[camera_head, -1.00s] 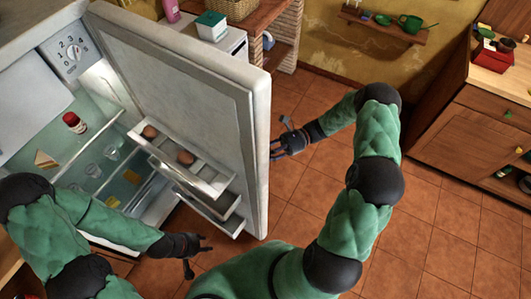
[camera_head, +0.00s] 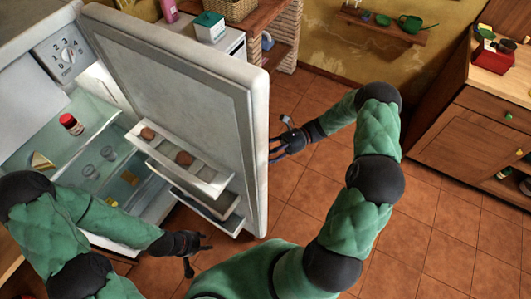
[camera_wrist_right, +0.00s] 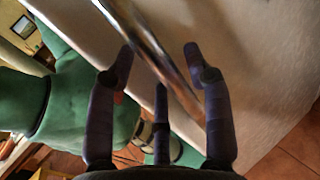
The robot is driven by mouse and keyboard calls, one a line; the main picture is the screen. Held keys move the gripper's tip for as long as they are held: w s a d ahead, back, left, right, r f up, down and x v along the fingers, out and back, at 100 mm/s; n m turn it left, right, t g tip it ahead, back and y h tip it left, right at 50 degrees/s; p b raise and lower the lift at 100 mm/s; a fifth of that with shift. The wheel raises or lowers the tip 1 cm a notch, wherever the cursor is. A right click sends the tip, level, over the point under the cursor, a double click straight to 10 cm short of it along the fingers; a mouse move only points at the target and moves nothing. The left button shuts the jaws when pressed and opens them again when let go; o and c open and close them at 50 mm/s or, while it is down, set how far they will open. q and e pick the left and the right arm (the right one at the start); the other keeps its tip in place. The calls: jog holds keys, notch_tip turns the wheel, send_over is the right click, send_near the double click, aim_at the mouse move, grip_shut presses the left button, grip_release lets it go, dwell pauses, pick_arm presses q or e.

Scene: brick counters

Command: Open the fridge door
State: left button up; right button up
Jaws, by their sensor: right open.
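The white fridge door (camera_head: 195,90) stands wide open in the head view, its egg tray (camera_head: 205,182) and lower shelf showing. The lit fridge interior (camera_head: 55,150) is exposed at left. My right gripper (camera_head: 278,146) is beside the door's outer edge. In the right wrist view, the shiny metal handle (camera_wrist_right: 150,45) runs diagonally between the spread fingers of my right gripper (camera_wrist_right: 158,62). It is open; contact with the handle cannot be told. My left gripper (camera_head: 198,252) is open and empty below the door's shelves, in front of the fridge.
A red-lidded jar (camera_head: 72,124) and several glasses stand on the fridge shelves. A white cabinet (camera_head: 228,40) and a brick-legged counter (camera_head: 268,20) stand behind the door. A wooden cabinet (camera_head: 465,130) is at right. The tiled floor (camera_head: 440,235) between is clear.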

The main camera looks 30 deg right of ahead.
jog(key=shift+w, duration=0.15)
jog(key=d, duration=1.2)
jog(key=shift+w, duration=0.2)
